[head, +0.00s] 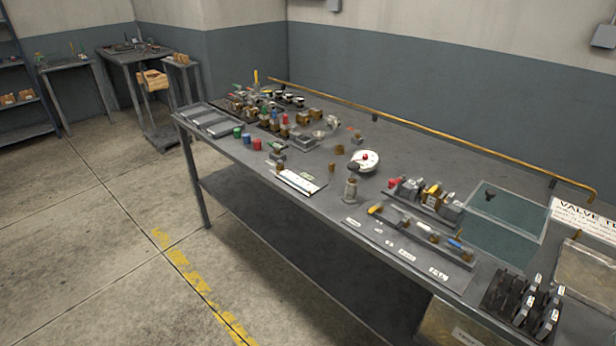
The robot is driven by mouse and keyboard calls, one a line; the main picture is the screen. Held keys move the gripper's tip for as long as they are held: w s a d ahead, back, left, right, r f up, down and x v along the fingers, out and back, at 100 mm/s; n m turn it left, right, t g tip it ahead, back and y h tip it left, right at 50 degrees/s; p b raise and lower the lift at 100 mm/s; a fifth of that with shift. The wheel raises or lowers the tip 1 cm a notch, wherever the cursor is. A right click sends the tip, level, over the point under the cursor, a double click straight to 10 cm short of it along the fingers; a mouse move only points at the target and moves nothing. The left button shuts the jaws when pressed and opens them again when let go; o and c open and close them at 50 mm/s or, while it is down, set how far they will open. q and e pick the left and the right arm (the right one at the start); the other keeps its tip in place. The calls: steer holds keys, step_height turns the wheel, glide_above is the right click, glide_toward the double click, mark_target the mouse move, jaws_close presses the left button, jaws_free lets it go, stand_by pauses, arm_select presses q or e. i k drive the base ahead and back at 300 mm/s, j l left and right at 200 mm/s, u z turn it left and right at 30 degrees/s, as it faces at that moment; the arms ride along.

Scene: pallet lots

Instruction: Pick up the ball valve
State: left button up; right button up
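A long dark grey workbench (330,170) carries several small valve-like parts. On a rack at the middle right sit metal bodies, one with a red part (393,183) and one with a yellow part (431,193). In front of them a row of fittings includes a yellow-tipped piece (375,210) and a blue-tipped piece (455,244). A cluster of brass and grey parts with coloured handles (270,110) stands toward the far end. I cannot tell which piece is the ball valve. Neither of my grippers is in view.
A round white gauge (365,161) and a grey cylindrical part (351,190) stand mid-bench. A clear-walled tank (505,212) and black holders (523,300) are at the right. A yellow pipe (430,127) runs along the back edge. The floor (110,240) in front is open.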

mark_target(434, 201)
steer(key=i+j, duration=0.2)
steer(key=i, duration=0.25)
steer(key=i+j, duration=0.2)
steer(key=i, duration=0.25)
